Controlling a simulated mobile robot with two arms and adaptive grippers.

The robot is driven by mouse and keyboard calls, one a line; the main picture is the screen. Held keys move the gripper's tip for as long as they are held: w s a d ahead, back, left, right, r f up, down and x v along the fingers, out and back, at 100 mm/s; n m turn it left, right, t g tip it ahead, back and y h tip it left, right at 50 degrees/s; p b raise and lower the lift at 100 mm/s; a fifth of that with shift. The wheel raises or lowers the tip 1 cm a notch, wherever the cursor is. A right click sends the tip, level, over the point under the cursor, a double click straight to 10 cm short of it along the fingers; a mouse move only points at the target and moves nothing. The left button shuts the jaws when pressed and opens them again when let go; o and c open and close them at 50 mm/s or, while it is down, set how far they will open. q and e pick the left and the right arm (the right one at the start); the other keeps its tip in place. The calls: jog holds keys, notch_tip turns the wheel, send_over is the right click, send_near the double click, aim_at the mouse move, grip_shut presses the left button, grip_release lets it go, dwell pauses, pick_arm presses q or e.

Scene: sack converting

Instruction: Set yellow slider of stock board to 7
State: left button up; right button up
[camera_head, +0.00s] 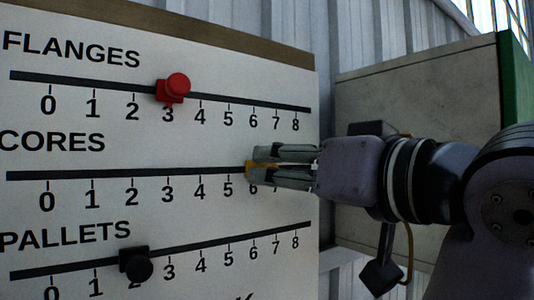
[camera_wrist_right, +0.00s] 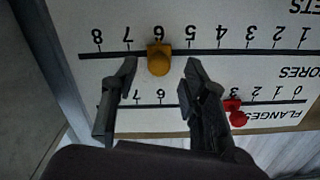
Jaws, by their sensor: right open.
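The yellow slider (camera_head: 249,169) sits on the middle track, labelled CORES, of the white stock board (camera_head: 215,45). In the right wrist view the yellow slider (camera_wrist_right: 159,60) shows clearly between the 5 and 7 labels. My right gripper (camera_head: 260,165) reaches in from the right, open. In the wrist view its fingertips (camera_wrist_right: 161,68) stand apart on either side of the slider, with gaps visible. My left gripper is not in view.
The red slider (camera_head: 173,87) is near 3 on the FLANGES track above. The black slider (camera_head: 137,265) is a little past 2 on the PALLETS track below. A grey panel (camera_head: 420,85) with a green edge stands right of the board, behind my right arm.

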jog(key=shift+p+x, duration=0.6)
jog(key=shift+x, duration=1.55)
jog(key=shift+d, duration=0.1)
grip_shut()
